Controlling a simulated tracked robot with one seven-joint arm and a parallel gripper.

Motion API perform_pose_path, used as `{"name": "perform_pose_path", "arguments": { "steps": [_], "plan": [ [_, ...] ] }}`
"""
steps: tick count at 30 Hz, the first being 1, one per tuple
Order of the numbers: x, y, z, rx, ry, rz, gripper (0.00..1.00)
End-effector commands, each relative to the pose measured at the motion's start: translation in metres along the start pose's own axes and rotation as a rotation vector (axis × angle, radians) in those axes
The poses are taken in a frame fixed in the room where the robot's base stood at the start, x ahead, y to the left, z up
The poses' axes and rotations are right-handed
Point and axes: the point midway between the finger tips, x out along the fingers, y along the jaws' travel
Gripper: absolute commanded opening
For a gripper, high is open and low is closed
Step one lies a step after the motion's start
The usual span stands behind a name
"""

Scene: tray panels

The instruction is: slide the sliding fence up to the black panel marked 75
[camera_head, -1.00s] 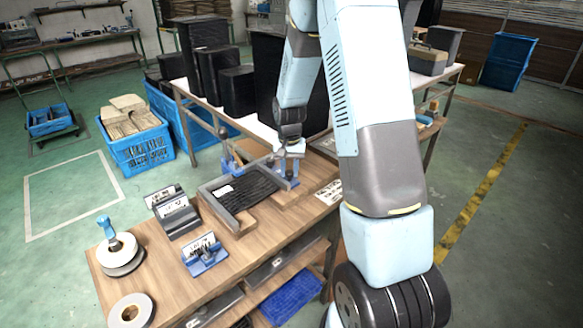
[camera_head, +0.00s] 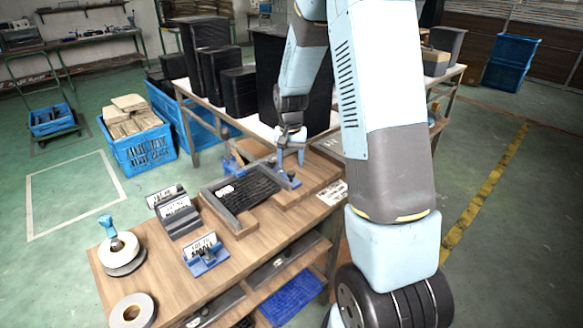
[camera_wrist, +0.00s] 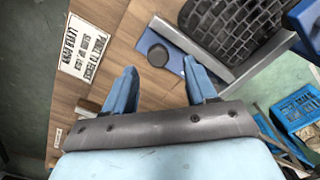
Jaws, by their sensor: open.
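The black panel (camera_head: 262,188) lies in a grey-framed fixture on the wooden bench, with a white mark too small to read. It also shows in the wrist view (camera_wrist: 232,28). The sliding fence seems to be the grey bar (camera_wrist: 190,55) along the panel's near edge, on a blue plate with a round black knob (camera_wrist: 158,55). I cannot tell whether bar and panel touch. My gripper (camera_head: 290,157) is over the fixture's right end. In the wrist view my gripper (camera_wrist: 160,72) is open, its blue fingers apart on either side of the knob, holding nothing.
A blue lever clamp (camera_head: 232,162) stands at the fixture's back. A printed sign (camera_wrist: 88,55) lies on the bench beside the fixture. Panel holders (camera_head: 178,215), a blue stand (camera_head: 205,254) and tape rolls (camera_head: 122,254) occupy the bench's left. Dark boxes stand behind.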

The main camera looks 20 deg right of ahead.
Motion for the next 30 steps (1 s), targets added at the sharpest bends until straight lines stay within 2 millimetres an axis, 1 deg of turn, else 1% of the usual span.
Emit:
{"name": "perform_pose_path", "arguments": {
  "steps": [1, 6, 12, 15, 21, 30],
  "plan": [
    [-0.012, -0.001, -0.001, 0.000, 0.005, -0.002, 0.56],
    [-0.046, -0.001, -0.002, 0.000, 0.005, -0.002, 0.56],
    [-0.079, -0.001, -0.003, 0.000, 0.003, -0.001, 0.56],
    [-0.089, -0.001, -0.003, 0.001, 0.002, -0.001, 0.56],
    [-0.099, -0.001, -0.003, 0.001, 0.000, 0.000, 0.56],
    [-0.099, 0.000, -0.003, 0.002, 0.000, 0.000, 0.56]
  ]
}}
